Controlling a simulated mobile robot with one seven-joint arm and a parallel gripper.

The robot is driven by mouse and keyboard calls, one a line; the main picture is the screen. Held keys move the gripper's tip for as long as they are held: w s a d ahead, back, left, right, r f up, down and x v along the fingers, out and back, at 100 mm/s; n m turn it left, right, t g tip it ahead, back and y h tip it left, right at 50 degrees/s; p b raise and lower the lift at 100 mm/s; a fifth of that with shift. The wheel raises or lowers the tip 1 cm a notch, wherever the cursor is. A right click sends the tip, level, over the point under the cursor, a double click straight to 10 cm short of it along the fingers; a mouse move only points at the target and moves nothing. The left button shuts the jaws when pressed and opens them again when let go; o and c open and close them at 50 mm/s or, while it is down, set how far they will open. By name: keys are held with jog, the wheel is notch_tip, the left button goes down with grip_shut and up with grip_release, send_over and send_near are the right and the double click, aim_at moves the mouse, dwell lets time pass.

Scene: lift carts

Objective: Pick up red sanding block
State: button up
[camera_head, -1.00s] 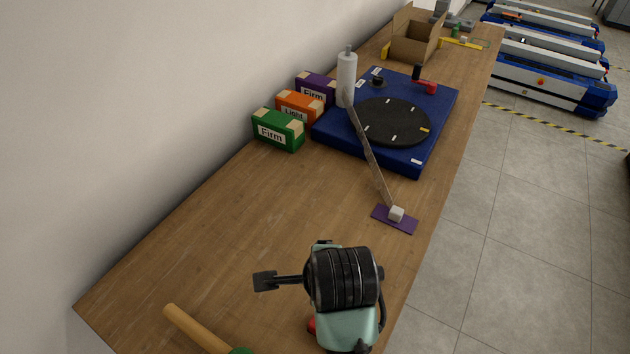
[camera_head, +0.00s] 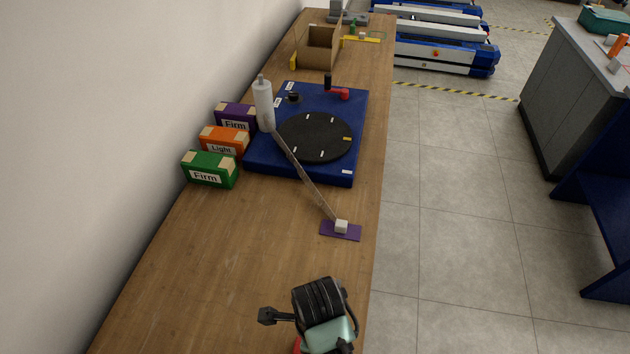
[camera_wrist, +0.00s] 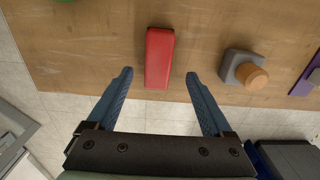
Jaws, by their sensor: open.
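The red sanding block (camera_wrist: 159,57) is a long red bar lying on the wooden table near its edge in the wrist view. My gripper (camera_wrist: 159,73) is open, with one blue-grey finger on each side of the block's near end as seen from the wrist. The fingers show clear gaps to the block and nothing is held. I cannot tell the height of the fingertips over the table. In the head view, a small patch of red shows at the bottom beside my arm, which hides most of that spot.
A grey block with a wooden knob (camera_wrist: 250,75) stands right of the red block. A purple plate with a white cube (camera_head: 341,226) lies farther along the table. Beyond are a blue base with a black disc (camera_head: 314,137) and boxes, including a green one (camera_head: 210,170).

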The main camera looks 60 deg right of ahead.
jog(key=shift+w+a+f+p, duration=0.15)
jog(key=shift+f+p, duration=0.3)
jog(key=shift+f, duration=2.25)
jog(key=shift+c, duration=0.2)
grip_shut()
